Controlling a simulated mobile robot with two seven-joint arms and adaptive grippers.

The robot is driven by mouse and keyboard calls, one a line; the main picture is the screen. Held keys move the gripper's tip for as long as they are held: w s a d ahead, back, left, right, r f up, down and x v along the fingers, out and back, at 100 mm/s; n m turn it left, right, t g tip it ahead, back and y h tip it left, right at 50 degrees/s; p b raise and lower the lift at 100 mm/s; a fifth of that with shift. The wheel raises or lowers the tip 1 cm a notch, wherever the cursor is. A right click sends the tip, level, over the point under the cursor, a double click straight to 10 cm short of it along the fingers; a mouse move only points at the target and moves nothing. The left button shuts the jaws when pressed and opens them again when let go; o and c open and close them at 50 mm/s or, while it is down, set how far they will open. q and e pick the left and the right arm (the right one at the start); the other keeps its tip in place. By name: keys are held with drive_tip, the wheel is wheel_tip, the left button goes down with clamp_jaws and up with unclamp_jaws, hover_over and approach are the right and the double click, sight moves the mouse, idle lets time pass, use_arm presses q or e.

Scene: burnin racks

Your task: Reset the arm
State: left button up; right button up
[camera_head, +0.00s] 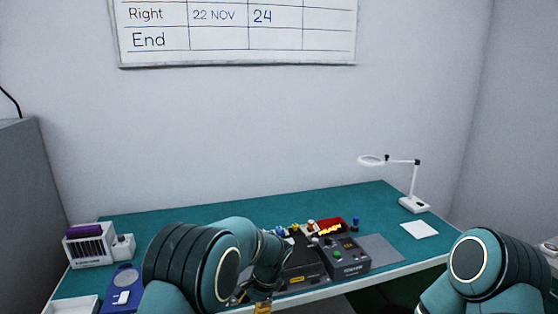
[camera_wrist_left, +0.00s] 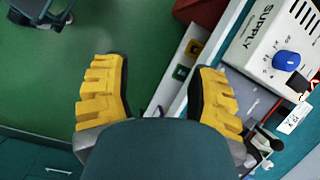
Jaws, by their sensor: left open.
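My left arm reaches in from the bottom of the head view and bends over the table's front edge. Only a small yellow part of my left gripper (camera_head: 263,307) shows there. In the left wrist view my left gripper (camera_wrist_left: 160,95) is open, with its two yellow ribbed fingers wide apart and nothing between them. It points down past the table edge, over the green floor. My right arm shows at the lower right of the head view, but its gripper is out of view.
The teal table (camera_head: 170,219) carries a dark control box (camera_head: 347,257), a white lamp (camera_head: 414,203), a white paper (camera_head: 419,229) and a white rack (camera_head: 90,246). A power supply (camera_wrist_left: 275,45) with a blue knob is close to the right finger in the left wrist view.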

use_arm(q)
drive_tip(key=s+a+f+n+h+b, duration=0.2)
drive_tip(key=s+f+n+h, duration=0.4)
drive_tip(key=s+f, duration=0.8)
drive_tip(key=s+f+n+t+h+b, duration=0.1)
drive_tip(key=s+f+n+t, duration=0.2)
drive_tip(key=s+n, duration=0.4)
drive_tip(key=shift+s+a+f+h+b, duration=0.3)
drive_tip(key=shift+s+a+f, duration=0.25)
drive_tip(key=shift+s, duration=0.45)
use_arm(e)
wheel_tip(320, 180, down, 4)
drive_tip(key=shift+a+f, duration=0.1)
drive_tip(key=shift+a, duration=0.05)
use_arm(q)
drive_tip(key=shift+d, duration=0.1)
drive_tip(key=shift+c, duration=1)
drive_tip(key=shift+w+d, duration=0.1)
drive_tip(key=shift+d, duration=0.05)
use_arm(e)
drive_tip(key=shift+s, duration=0.1)
